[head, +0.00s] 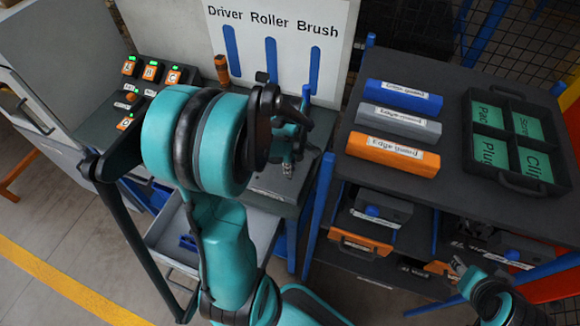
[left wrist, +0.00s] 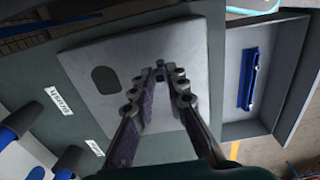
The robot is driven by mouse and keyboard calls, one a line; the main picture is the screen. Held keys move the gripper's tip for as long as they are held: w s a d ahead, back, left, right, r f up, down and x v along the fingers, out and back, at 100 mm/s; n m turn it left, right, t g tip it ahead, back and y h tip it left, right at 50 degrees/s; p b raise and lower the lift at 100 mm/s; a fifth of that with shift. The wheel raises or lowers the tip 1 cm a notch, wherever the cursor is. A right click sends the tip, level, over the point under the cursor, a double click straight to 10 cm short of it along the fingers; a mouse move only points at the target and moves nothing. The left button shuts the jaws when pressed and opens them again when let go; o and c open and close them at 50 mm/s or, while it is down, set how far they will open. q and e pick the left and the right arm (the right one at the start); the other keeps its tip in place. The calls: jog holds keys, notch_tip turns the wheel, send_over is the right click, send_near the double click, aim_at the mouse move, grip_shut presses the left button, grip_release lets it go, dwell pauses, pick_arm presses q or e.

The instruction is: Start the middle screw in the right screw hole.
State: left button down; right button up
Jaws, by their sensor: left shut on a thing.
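My left gripper (head: 288,166) is over the dark bench below the tool board in the head view. In the left wrist view its fingers (left wrist: 166,78) close together on a small dark piece (left wrist: 170,71), which looks like the screw but is too small to make out well. The piece is over a light grey plate (left wrist: 110,55), near its right side; I cannot tell whether it touches. A dark rounded opening or patch (left wrist: 106,80) shows on the plate to the left. No screw hole shows clearly. My right gripper (head: 462,272) is low at the right in the head view; its fingers are unclear.
A tool board (head: 340,20) stands behind the left gripper. To the right, a dark table (head: 455,150) carries blue (head: 403,97), grey (head: 398,122) and orange (head: 393,154) edge guards and a compartment tray (head: 528,185). A button panel (head: 152,92) is at the left. A grey bin (left wrist: 268,75) adjoins the bench.

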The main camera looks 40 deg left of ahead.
pick_arm(q)
jog(key=shift+f+b, duration=0.6)
jog(key=shift+f, duration=0.05)
dwell(0.9)
dwell(0.4)
jog(key=c, duration=1.4)
grip_release()
jog(key=shift+c, duration=0.2)
jog(key=shift+r, duration=0.1)
notch_tip(320, 180, up, 12)
